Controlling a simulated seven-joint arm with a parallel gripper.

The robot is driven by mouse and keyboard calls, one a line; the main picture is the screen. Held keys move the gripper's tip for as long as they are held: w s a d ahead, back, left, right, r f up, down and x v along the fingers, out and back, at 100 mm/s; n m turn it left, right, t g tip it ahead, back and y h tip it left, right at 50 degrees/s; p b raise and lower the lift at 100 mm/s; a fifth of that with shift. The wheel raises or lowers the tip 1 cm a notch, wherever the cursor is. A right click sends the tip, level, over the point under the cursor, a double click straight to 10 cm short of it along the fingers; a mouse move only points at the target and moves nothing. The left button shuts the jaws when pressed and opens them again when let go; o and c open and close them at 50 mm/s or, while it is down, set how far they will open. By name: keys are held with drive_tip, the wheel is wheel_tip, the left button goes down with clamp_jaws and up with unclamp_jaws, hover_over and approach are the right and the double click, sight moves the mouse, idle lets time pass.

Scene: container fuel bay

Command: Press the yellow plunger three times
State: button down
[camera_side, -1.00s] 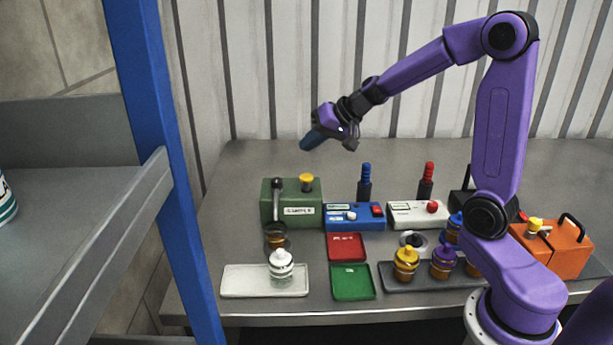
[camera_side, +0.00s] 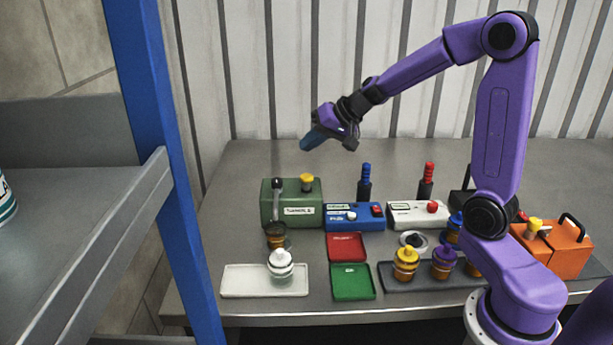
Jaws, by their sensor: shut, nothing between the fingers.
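A yellow plunger (camera_side: 307,181) stands on top of the green box (camera_side: 291,208) at the left of the table. The box has a label on its front and a dark lever or spout (camera_side: 277,186) at its left. My gripper (camera_side: 307,143) is shut and empty. In the picture it shows above the plunger, with clear space between them. An amber-brown jar (camera_side: 275,237) stands in front of the box, below the spout. Another yellow knob (camera_side: 535,225) shows by the orange case (camera_side: 560,247) at the far right.
A white tray (camera_side: 240,282) holds a white-topped jar (camera_side: 280,263). Red (camera_side: 346,247) and green (camera_side: 352,282) trays lie beside it. Blue (camera_side: 354,217) and white (camera_side: 412,215) boxes, two bottles and a dark tray of jars stand to the right. A blue post (camera_side: 167,150) rises at left.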

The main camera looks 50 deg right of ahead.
sight(307, 175)
idle(0.4)
wheel_tip(307, 175, up, 4)
drive_tip(key=shift+f, duration=0.1)
drive_tip(key=shift+f, duration=0.1)
idle(0.4)
drive_tip(key=shift+f, duration=4.25)
drive_tip(key=shift+f, duration=0.15)
drive_tip(key=shift+f, duration=0.3)
drive_tip(key=shift+f, duration=1.35)
idle(0.7)
